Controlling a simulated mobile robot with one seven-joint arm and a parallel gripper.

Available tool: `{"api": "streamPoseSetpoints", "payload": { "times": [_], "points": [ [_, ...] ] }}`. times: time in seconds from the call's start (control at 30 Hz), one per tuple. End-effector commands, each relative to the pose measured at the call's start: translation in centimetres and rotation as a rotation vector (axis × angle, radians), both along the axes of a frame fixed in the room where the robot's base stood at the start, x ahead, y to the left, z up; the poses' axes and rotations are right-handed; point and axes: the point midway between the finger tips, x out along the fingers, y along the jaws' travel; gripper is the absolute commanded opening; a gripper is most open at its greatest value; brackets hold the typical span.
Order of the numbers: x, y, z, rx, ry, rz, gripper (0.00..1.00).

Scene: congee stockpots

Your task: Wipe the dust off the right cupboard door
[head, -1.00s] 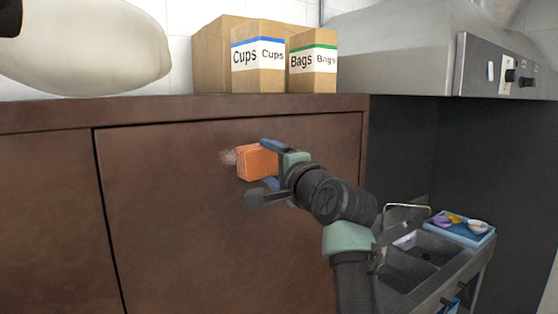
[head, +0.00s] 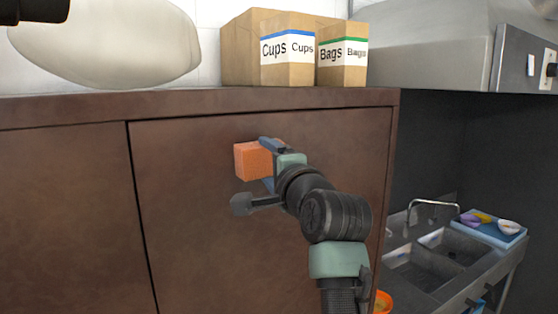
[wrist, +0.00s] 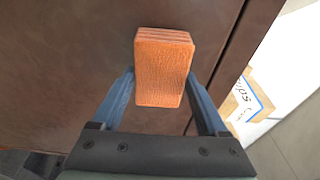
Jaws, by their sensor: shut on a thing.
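The right cupboard door (head: 195,225) is a large brown panel in the head view, and brown panel surface also fills much of the wrist view (wrist: 65,70). My gripper (head: 268,162) is shut on an orange sponge (head: 250,160), in front of the door's upper middle. The wrist view shows the sponge (wrist: 162,70) between the two blue fingers. The sponge is at or very close to the door; I cannot tell if it touches. No dust shows on the visible part of the door. The patch behind the sponge and gripper is hidden.
Boxes marked Cups (head: 287,60) and Bags (head: 341,58) and a pale rounded sack (head: 110,45) stand on the counter (head: 200,103) above. At right are a metal sink (head: 440,255), a blue tray (head: 490,235) with small items and an orange bowl (head: 383,301).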

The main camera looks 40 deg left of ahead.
Motion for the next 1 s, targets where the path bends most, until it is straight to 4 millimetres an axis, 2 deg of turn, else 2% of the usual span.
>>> {"api": "streamPoseSetpoints", "payload": {
  "times": [0.2,0.57,1.0],
  "points": [
    [-1.5,0.6,0.0,0.000,-0.001,0.001,0.32],
    [-1.5,0.4,0.0,0.001,-0.001,-0.002,0.32],
    [-3.1,-3.5,0.0,0.002,-0.001,-0.003,0.32]
  ]
}}
